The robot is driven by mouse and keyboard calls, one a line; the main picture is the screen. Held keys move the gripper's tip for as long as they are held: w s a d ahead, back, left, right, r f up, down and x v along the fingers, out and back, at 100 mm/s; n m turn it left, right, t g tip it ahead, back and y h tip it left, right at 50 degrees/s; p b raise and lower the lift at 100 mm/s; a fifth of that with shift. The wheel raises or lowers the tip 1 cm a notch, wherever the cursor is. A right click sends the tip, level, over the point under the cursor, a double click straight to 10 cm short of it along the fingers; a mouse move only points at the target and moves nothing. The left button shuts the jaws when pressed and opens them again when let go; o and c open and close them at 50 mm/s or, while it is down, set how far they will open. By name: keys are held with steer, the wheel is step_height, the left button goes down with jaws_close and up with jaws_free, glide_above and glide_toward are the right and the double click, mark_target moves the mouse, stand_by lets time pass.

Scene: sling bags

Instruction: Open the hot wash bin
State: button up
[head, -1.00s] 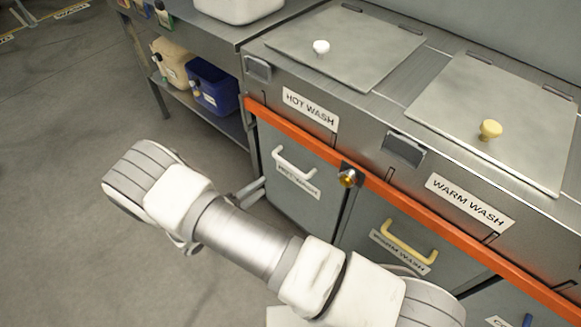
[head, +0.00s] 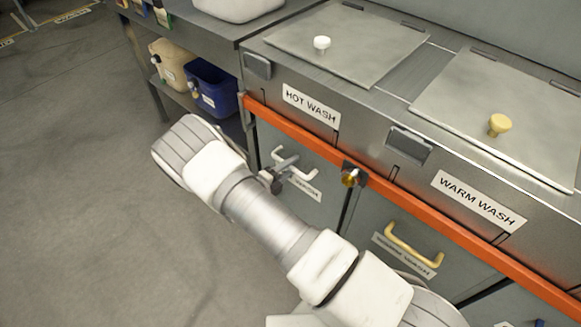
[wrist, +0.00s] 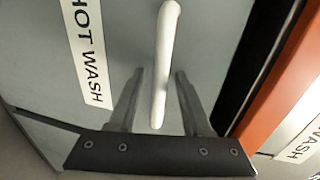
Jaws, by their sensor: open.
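The hot wash bin (head: 264,142) is a grey front panel under the orange rail, with a white bar handle (head: 306,173) and a HOT WASH label partly hidden by my arm in the head view. In the wrist view the white handle (wrist: 164,62) runs down between the two fingers of my gripper (wrist: 157,80). The fingers are apart, one on each side of the handle, and gaps show between them and the bar. The bin's label (wrist: 86,50) lies left of the handle. In the head view my gripper (head: 283,168) is at the left part of the handle. The bin front looks closed.
An orange rail (head: 290,131) with a brass knob (head: 350,177) runs above the bins. The warm wash bin's yellow handle (head: 411,250) is to the right. A blue tub (head: 212,90) sits on a shelf at left. Open floor lies left.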

jaws_close()
stand_by(1.4)
